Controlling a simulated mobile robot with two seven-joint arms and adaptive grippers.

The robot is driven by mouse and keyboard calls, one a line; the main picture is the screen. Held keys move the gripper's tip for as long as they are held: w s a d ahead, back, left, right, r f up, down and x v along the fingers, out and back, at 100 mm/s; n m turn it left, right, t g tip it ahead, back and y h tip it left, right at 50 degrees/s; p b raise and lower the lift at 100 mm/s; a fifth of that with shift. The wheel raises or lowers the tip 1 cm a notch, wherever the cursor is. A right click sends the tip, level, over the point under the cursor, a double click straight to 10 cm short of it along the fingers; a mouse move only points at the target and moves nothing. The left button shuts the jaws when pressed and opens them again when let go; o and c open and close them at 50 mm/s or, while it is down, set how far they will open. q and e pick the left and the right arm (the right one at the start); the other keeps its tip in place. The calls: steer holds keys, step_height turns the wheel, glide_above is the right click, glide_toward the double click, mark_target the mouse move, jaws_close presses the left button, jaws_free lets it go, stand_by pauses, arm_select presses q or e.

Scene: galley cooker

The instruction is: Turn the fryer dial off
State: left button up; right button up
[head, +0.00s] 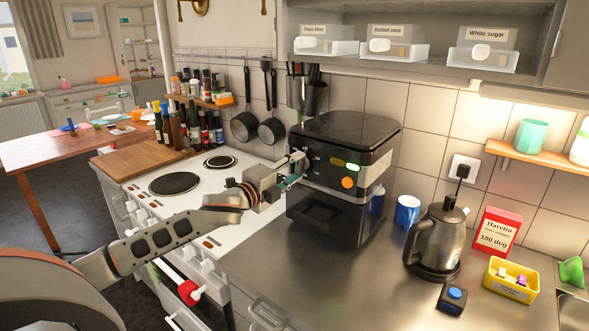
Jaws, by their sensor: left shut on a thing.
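The black fryer (340,217) stands on the steel counter beside the white cooker. Its upper front panel has two lit green indicators (345,164) and a round orange button (348,183). My left gripper (292,171) is at the left edge of this front panel, with its fingers closed against the fryer. It is shut on a small part there, which looks like the fryer dial. The fingers hide most of the dial, so its setting cannot be read. My right gripper is out of view.
A steel kettle (436,240), blue mug (407,211), red card box (496,232) and yellow tray (511,283) stand right of the fryer. A small blue-topped box (453,297) is near the front. Pans (244,125) hang behind the cooker. A shelf (430,72) overhangs the counter.

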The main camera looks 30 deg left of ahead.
arm_select(q)
steer(key=shift+n, duration=0.7)
steer(key=o, duration=1.1)
steer(key=shift+s, duration=0.1)
steer(key=s+a, duration=0.1)
steer(key=s, duration=1)
steer(key=shift+s, duration=0.4)
